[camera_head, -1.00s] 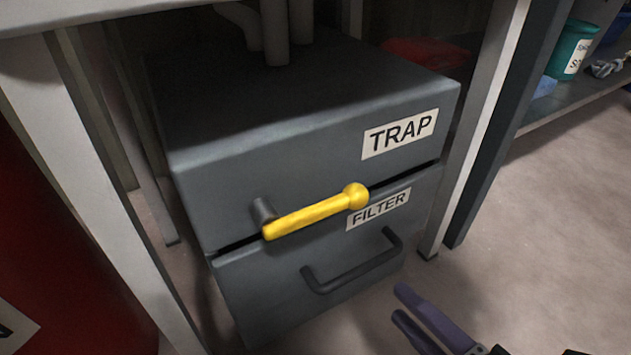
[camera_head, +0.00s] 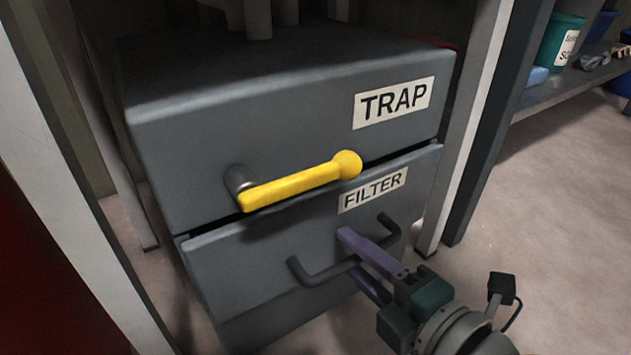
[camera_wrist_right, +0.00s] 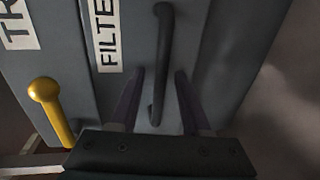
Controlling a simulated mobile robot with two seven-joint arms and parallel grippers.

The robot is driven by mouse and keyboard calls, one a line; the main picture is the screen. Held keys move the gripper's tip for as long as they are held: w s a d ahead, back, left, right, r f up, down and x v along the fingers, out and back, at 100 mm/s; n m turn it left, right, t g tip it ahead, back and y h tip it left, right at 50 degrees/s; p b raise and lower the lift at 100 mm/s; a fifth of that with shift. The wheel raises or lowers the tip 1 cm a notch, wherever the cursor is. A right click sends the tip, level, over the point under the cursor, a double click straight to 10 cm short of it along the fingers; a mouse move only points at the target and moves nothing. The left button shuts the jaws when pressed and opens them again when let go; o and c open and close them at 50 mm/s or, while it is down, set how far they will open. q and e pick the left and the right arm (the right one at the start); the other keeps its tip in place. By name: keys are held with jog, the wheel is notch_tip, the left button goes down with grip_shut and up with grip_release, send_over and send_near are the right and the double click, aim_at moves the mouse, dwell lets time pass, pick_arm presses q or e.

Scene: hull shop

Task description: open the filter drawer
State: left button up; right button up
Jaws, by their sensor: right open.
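The grey filter drawer (camera_head: 240,265), labelled FILTER (camera_head: 372,190), is the lower part of a grey cabinet and looks shut, with a narrow dark gap above its front. Its dark bar handle (camera_head: 310,276) also shows in the right wrist view (camera_wrist_right: 164,35). My right gripper (camera_head: 350,254) is open at the handle. In the right wrist view its purple fingers (camera_wrist_right: 160,78) lie on either side of the bar; contact cannot be told. My left gripper is not in view.
Above the drawer is the TRAP section (camera_head: 260,120) with a yellow lever (camera_head: 300,184), which also shows in the right wrist view (camera_wrist_right: 53,110). The lever lies nearly level along the gap. Pale table legs (camera_head: 465,120) flank the cabinet. Open floor (camera_head: 560,200) lies to the right.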

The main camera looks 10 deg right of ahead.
grip_shut()
dwell(1.4)
